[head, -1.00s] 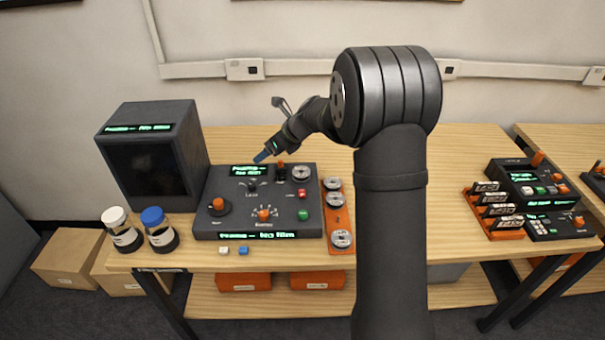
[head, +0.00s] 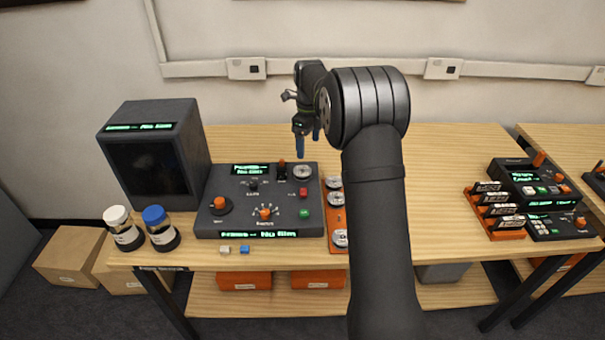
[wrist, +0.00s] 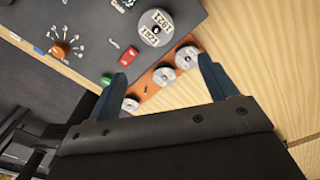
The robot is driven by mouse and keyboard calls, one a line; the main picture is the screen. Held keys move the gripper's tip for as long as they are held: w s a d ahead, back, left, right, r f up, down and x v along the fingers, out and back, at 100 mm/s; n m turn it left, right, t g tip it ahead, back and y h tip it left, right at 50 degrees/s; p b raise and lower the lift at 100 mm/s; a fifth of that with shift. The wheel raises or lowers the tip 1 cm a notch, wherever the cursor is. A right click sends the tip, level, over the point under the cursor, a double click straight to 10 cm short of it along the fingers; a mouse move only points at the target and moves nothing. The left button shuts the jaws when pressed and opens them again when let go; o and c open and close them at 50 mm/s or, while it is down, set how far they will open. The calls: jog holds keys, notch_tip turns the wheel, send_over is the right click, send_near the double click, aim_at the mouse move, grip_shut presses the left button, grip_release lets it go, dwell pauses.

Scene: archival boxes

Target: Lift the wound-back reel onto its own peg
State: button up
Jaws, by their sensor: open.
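A grey reel with a printed label (head: 302,171) sits at the back right of the dark control panel (head: 205,225); it also shows in the wrist view (wrist: 155,27). Beside the panel, an orange strip (head: 338,248) carries three grey reels, the back (wrist: 188,56), middle (wrist: 164,76) and front (wrist: 130,104) ones. My arm partly covers the strip in the head view. My gripper (head: 308,146) points down above the panel's back right, empty. In the wrist view its jaws (wrist: 166,54) are open and wide apart. Any peg under the seated reels is hidden.
The panel carries a red button (head: 303,191), a green button (head: 304,213) and orange knobs (head: 265,213). A dark screen box (head: 150,165) and two capped jars stand left. Small racked cases (head: 497,212) stand far right. Bare wood lies behind the panel.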

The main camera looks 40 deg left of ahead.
send_over(304, 168)
jog(key=d, duration=0.2)
jog(key=f, duration=0.6)
jog(key=shift+s+d, duration=0.15)
jog(key=shift+s, duration=0.2)
jog(key=shift+s+a+f, duration=0.1)
jog(key=shift+a+f, duration=0.1)
jog(key=shift+f, duration=0.65)
jog(key=shift+s+a+f, duration=0.1)
jog(key=shift+a+f, duration=0.05)
jog(key=shift+f, duration=0.7)
jog(key=shift+s+a+f, duration=0.1)
jog(key=shift+a+f, duration=0.1)
jog(key=shift+f, duration=0.65)
jog(key=c, duration=1.1)
jog(key=shift+r, duration=0.1)
notch_tip(304, 168, up, 4)
jog(key=shift+w+r, duration=0.1)
jog(key=w+d+r, duration=0.4)
jog(key=d+r, duration=0.2)
jog(key=d, duration=0.4)
jog(key=shift+s+d+f+n, duration=1.3)
jog(key=shift+f+n, duration=0.45)
jog(key=shift+n, duration=0.25)
jog(key=shift+s+d+f+n, duration=1.05)
jog(key=shift+d+f+n, duration=0.3)
jog(key=shift+f+n, duration=0.55)
jog(key=shift+s+d+f+n, duration=1.3)
jog(key=shift+f+n, duration=0.3)
jog(key=shift+n, duration=0.5)
